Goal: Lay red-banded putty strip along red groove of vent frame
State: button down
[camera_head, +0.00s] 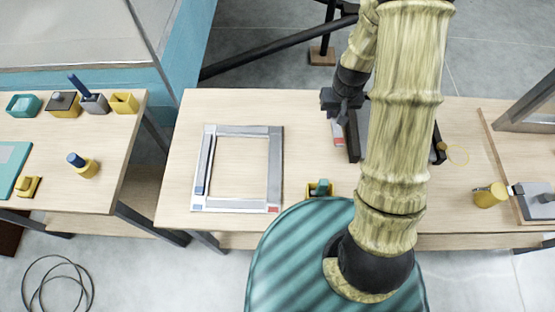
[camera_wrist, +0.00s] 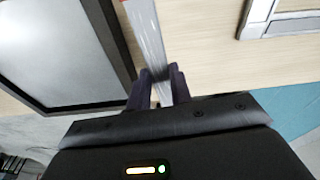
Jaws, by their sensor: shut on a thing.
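The vent frame (camera_head: 276,165) lies flat on the middle table, a grey rectangle with a blue mark at its lower left corner and a red mark at its lower right. A strip with a blue end (camera_head: 205,168) lies along its left side. My gripper (camera_head: 337,112) is to the right of the frame, shut on a pale grey strip with a red band (camera_head: 338,136). In the wrist view the strip (camera_wrist: 152,38) runs out between the fingers of my gripper (camera_wrist: 161,75). A corner of the vent frame (camera_wrist: 262,12) shows top right there. My arm hides part of the table.
A dark-rimmed panel (camera_wrist: 110,40) lies close beside the strip, mostly behind my arm in the head view. A small yellow and green item (camera_head: 319,188) sits at the table's front edge. Bare wood lies between frame and strip. A yellow cup (camera_head: 490,196) stands far right.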

jog(key=p, duration=0.3)
jog(key=shift+w+r, duration=0.15)
jog(key=shift+r, duration=0.05)
jog(key=p, duration=0.4)
jog(key=shift+w+m, duration=0.15)
jog(key=shift+m, duration=0.15)
jog(key=f+p, duration=0.1)
jog(key=p, duration=0.1)
jog(key=shift+p, duration=0.35)
jog(key=shift+f, duration=0.4)
